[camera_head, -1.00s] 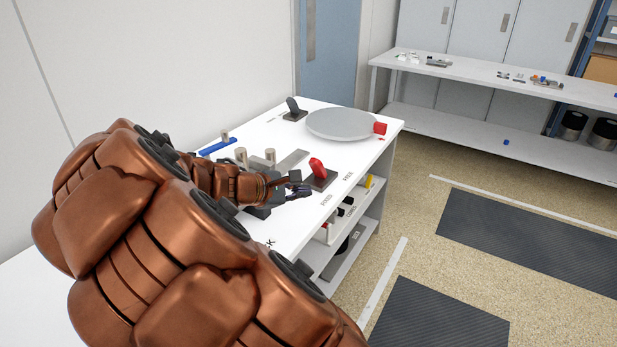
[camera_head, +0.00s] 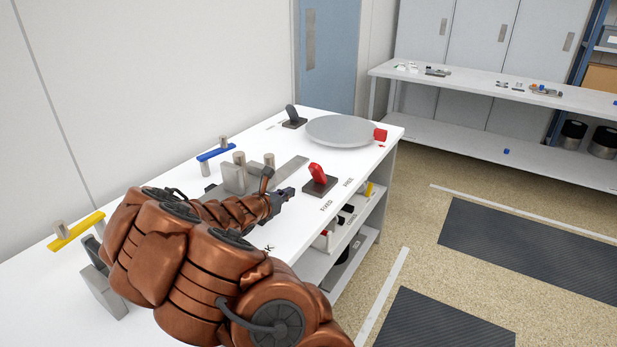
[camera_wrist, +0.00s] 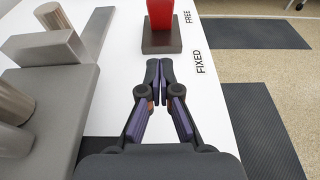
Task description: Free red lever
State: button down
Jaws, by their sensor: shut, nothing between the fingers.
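The red lever (camera_head: 317,173) stands on a dark square base (camera_head: 322,189) near the right edge of the white table, leaning a little toward the upper left. In the wrist view, the lever's lower part (camera_wrist: 160,14) and its base (camera_wrist: 161,40) are straight ahead of the fingertips; the lever's top is cut off. My gripper (camera_head: 289,192) is left of the base in the head view. In the wrist view, its fingers (camera_wrist: 159,72) are together and empty, a little short of the base. The labels FIXED (camera_wrist: 199,57) and FREE (camera_wrist: 187,17) are printed right of the base.
Grey blocks with metal cylinders (camera_wrist: 47,17) stand left of the fingers. A blue bar (camera_head: 216,152), a yellow bar (camera_head: 76,231), a grey round plate (camera_head: 345,131), a red block (camera_head: 380,135) and a black lever (camera_head: 292,114) are also on the table (camera_head: 270,143).

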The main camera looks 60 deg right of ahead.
send_near(314, 172)
jog(key=d+f, duration=0.1)
jog(key=f, duration=0.2)
jog(key=d+f, duration=0.1)
jog(key=shift+d+f+p, duration=0.2)
jog(key=shift+d+p, duration=0.15)
jog(key=shift+d, duration=0.05)
jog(key=shift+w+d+r+p, duration=0.15)
jog(key=shift+d+r, duration=0.15)
jog(key=shift+d, duration=0.2)
jog(key=shift+w+d+r+p, duration=0.15)
jog(key=shift+d+r, duration=0.15)
jog(key=shift+d, duration=0.2)
jog(key=shift+s+d+r, duration=0.1)
jog(key=shift+d+r, duration=0.35)
jog(key=shift+d, duration=0.35)
jog(key=shift+r+p, duration=0.2)
jog(key=shift+p, duration=0.35)
